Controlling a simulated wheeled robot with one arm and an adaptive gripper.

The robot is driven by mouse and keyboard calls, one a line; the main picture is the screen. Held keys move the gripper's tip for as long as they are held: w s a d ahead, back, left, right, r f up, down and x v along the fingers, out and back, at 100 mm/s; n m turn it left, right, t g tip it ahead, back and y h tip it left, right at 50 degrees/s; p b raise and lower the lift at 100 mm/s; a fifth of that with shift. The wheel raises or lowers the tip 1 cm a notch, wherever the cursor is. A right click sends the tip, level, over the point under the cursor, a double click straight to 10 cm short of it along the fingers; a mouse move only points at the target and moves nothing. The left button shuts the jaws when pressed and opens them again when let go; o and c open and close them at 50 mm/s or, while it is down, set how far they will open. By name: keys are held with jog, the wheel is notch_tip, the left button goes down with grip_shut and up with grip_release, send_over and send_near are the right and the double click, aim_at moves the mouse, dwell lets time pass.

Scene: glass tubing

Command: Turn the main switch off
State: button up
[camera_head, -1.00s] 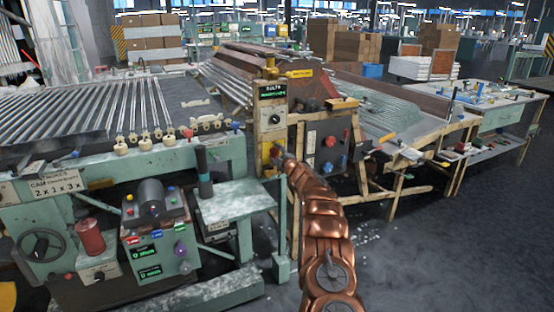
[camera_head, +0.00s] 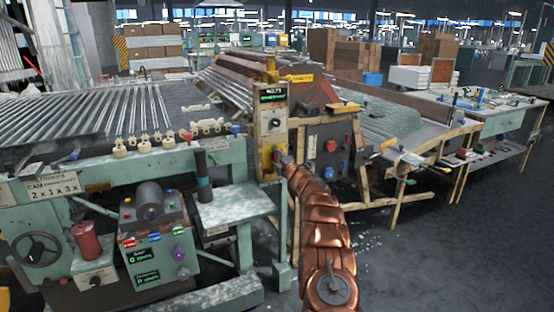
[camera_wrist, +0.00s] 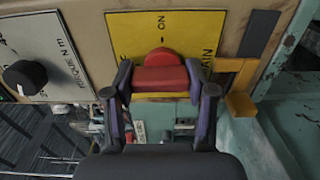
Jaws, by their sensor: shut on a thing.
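The main switch (camera_wrist: 160,77) is a red knob on a yellow plate (camera_wrist: 120,38) in the wrist view. The word ON is on the plate above the knob, and more lettering runs along its right side. My gripper (camera_wrist: 159,80) has one finger on each side of the red handle and is shut on it. In the head view the yellow plate (camera_head: 266,157) is on a post, with my gripper (camera_head: 280,158) against it. The knob is mostly hidden there by my gripper.
A black knob (camera_wrist: 25,77) on a white label plate is left of the switch. A yellow bracket (camera_wrist: 238,85) is close on the right. In the head view, a green machine (camera_head: 150,180) stands left and a grey box with red and blue knobs (camera_head: 330,148) right.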

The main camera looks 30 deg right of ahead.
jog(key=o, duration=1.2)
jog(key=shift+c, duration=0.2)
jog(key=shift+s, duration=0.1)
jog(key=s+a, duration=0.1)
jog(key=s, duration=1)
jog(key=shift+s, duration=0.4)
